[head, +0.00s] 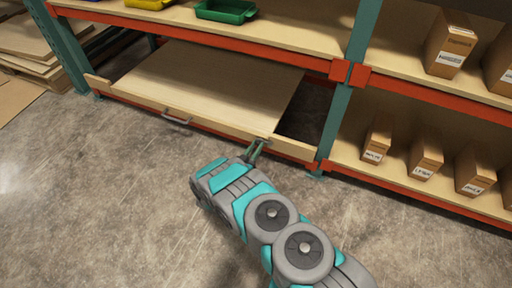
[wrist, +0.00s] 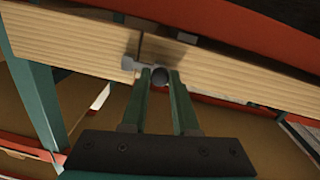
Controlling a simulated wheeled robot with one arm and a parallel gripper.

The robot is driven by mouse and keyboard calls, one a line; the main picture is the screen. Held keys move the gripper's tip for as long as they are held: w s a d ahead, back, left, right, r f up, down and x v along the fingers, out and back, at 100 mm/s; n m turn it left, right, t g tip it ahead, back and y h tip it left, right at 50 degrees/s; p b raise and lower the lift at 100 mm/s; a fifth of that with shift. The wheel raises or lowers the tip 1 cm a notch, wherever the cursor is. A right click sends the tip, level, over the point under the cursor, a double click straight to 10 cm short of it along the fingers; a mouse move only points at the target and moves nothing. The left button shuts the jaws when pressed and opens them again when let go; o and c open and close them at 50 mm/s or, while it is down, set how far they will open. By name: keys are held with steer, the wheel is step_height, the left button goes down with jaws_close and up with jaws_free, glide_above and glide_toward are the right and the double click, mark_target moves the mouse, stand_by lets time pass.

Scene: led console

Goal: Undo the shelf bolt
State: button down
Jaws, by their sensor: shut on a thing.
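The bolt (wrist: 130,64) is a small grey metal piece with a dark round knob (wrist: 160,76). It lies across the dark seam in the pale wooden front board (wrist: 70,40) of the low shelf. My gripper (wrist: 160,78) has its two green fingers shut on the knob, one on each side. In the head view my gripper (head: 259,147) reaches the board near its right part, and the bolt is mostly hidden there by the fingers. The plywood shelf panel (head: 215,80) lies behind the board, with a metal handle (head: 176,117) left of my gripper.
A dark opening (head: 305,112) lies right of the panel. A teal upright (head: 336,130) stands just right of it. Cardboard boxes (head: 426,158) stand on the right shelf. An orange beam (head: 220,40) runs above the panel. The concrete floor in front is clear.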

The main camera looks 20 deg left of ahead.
mark_target(254, 137)
stand_by(0.5)
steer(key=a, duration=0.3)
steer(key=shift+w+b, duration=0.15)
steer(key=shift+b, duration=0.2)
steer(key=c, duration=0.7)
jaws_free()
steer(key=s, duration=0.5)
steer(key=s+a, duration=0.1)
steer(key=s, duration=0.1)
steer(key=shift+s, duration=0.4)
